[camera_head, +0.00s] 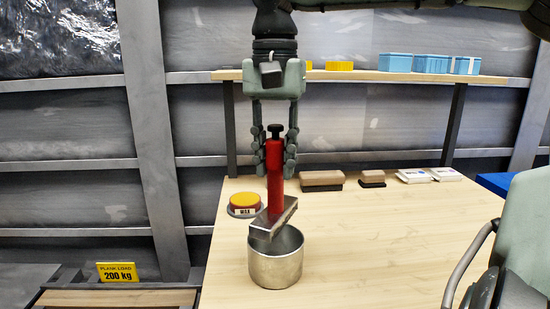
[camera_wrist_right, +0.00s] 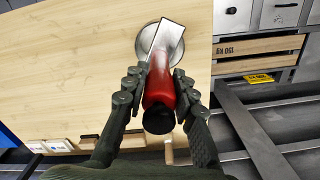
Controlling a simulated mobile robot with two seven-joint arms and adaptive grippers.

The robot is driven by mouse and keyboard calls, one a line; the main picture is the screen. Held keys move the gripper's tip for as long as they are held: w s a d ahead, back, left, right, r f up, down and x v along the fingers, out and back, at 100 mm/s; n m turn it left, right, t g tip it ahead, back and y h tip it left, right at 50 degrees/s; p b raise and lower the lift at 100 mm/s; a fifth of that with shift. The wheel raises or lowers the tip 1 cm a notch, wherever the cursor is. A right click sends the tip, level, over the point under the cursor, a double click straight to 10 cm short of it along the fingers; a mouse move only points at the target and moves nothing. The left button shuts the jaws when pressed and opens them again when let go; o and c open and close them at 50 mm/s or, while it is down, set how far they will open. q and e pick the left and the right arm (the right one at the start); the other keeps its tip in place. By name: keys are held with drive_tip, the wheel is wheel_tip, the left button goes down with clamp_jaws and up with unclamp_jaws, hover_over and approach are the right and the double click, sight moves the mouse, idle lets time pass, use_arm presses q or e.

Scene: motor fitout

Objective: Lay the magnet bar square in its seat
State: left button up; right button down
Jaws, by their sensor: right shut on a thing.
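My right gripper (camera_head: 276,168) comes down from above and is shut on a red cylindrical handle (camera_head: 275,190) with a black knob on top. A silver bar (camera_head: 268,219) is at the handle's lower end, over the round metal cup (camera_head: 275,268) on the table. In the right wrist view, the gripper (camera_wrist_right: 160,72) grips the red handle (camera_wrist_right: 160,85), and the bar (camera_wrist_right: 167,38) lies across the cup (camera_wrist_right: 147,42) at a slant. The bar hides much of the cup's opening; I cannot tell whether they touch. My left gripper is not in view.
A yellow-topped round tin (camera_head: 245,201) stands close behind the cup. Brown blocks (camera_head: 321,181) and white boxes (camera_head: 415,175) line the table's back. A shelf (camera_head: 360,76) holds yellow and blue boxes (camera_head: 430,64). The wooden tabletop (camera_head: 400,240) right of the cup is clear.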

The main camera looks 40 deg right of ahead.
sight(275, 126)
drive_tip(key=shift+f, duration=0.15)
drive_tip(key=shift+f+b, duration=0.6)
drive_tip(key=shift+f, duration=0.35)
drive_tip(key=shift+f, duration=0.65)
idle(2.3)
drive_tip(key=c, duration=1.1)
unclamp_jaws()
drive_tip(key=shift+c, duration=0.2)
wheel_tip(275, 126, up, 12)
